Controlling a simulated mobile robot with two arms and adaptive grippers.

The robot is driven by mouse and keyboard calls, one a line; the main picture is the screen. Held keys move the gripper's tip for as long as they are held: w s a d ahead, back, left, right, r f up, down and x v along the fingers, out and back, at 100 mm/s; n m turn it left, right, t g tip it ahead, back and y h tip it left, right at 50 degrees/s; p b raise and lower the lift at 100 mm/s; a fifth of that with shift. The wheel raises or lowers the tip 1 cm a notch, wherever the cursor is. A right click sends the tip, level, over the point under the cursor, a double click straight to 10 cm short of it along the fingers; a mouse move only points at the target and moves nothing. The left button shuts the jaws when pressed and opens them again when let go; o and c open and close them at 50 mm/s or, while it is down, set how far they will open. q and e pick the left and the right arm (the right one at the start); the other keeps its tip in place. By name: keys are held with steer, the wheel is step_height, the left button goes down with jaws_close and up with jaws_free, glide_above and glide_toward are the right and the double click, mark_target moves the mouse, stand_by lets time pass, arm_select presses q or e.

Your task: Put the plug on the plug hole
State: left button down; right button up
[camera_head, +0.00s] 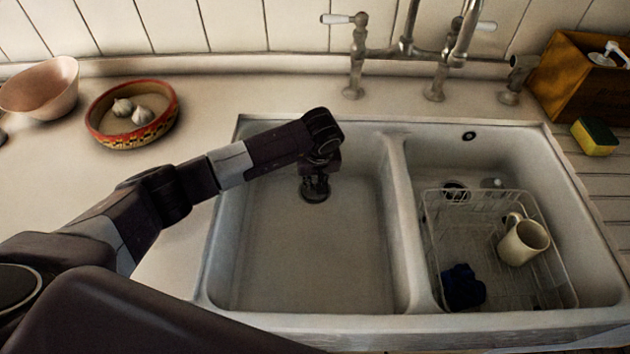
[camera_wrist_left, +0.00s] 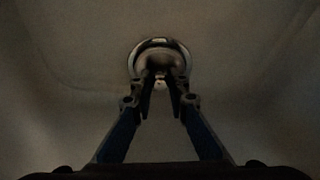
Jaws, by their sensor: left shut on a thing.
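My left gripper (camera_head: 315,180) reaches down into the left basin of the white sink (camera_head: 330,260). In the left wrist view its two fingers (camera_wrist_left: 160,90) close in on a small dark round piece, which looks like the plug (camera_wrist_left: 160,62). A shiny metal ring, the rim of the plug hole (camera_wrist_left: 137,52), shows around and behind it. In the head view the plug hole area is a dark round patch under the gripper, mostly covered by it. I cannot tell whether the plug touches the hole or is seated in it. My right gripper is not in view.
The right basin holds a white wire rack (camera_head: 490,200) with a cream mug (camera_head: 522,242) and a dark blue item (camera_head: 462,287). The tap (camera_head: 405,47) stands behind the divider. A patterned bowl with garlic (camera_head: 132,140) is left on the counter. The left basin's front is clear.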

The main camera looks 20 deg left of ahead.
arm_select(q)
steer(key=shift+f, duration=0.2)
steer(key=c, duration=1.9)
jaws_free()
steer(key=shift+r, duration=0.15)
steer(key=shift+r, duration=0.25)
steer(key=v, duration=1.1)
steer(key=shift+s+r+b, duration=0.1)
steer(key=shift+r+b, duration=0.2)
steer(key=shift+b, duration=0.1)
